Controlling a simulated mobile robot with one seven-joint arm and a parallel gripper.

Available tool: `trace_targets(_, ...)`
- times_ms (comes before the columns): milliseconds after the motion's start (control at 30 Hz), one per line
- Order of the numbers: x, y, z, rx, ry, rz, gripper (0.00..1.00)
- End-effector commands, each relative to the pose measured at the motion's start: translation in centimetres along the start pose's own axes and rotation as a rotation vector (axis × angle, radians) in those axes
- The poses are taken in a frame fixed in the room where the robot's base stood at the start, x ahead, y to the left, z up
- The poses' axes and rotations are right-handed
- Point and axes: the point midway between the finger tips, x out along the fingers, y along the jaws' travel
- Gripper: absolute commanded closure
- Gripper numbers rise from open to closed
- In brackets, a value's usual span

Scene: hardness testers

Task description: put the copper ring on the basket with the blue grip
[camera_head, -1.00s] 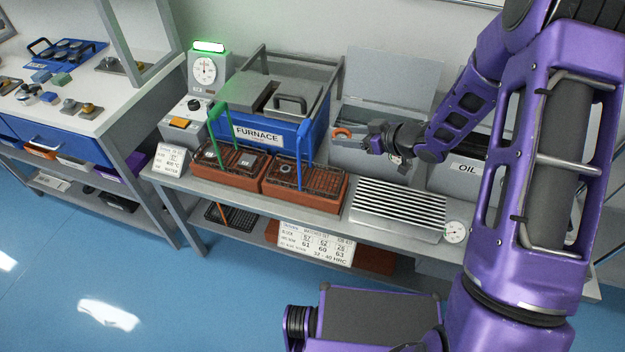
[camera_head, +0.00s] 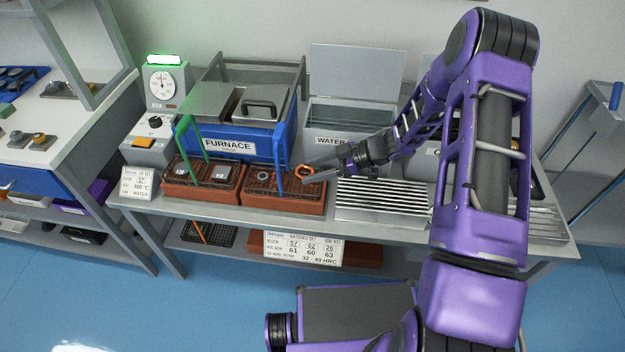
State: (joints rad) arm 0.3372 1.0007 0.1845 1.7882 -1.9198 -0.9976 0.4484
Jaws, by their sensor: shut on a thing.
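The copper ring (camera_head: 304,171) is a small orange loop at the tips of my gripper (camera_head: 312,168). My gripper is shut on it, reaching in from the right with its fingers pointing left. A small dark round piece (camera_head: 263,176) lies in the basket's left part.
A basket with a green grip (camera_head: 190,155) and grey blocks stands to the left. The blue furnace (camera_head: 230,144) stands behind. An open water tank (camera_head: 351,115) is at the back right. A ribbed metal rack (camera_head: 383,201) lies right of the blue-grip basket, below my arm.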

Motion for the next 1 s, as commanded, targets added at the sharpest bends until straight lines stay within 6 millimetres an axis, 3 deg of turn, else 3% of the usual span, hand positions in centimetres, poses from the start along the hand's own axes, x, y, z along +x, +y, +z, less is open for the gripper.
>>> trace_targets(267, 1.7, 0.0, 3.1, 0.003, 0.002, 0.001, 1.00)
trace_targets(667, 2.0, 0.0, 3.6, 0.000, 0.001, 0.000, 1.00)
trace_targets(700, 1.9, 0.0, 3.5, 0.000, 0.000, 0.001, 0.32)
trace_targets(733, 1.9, 0.0, 3.5, 0.000, 0.000, 0.001, 0.26)
trace_targets(1000, 1.8, 0.0, 3.2, 0.000, 0.000, 0.001, 0.26)
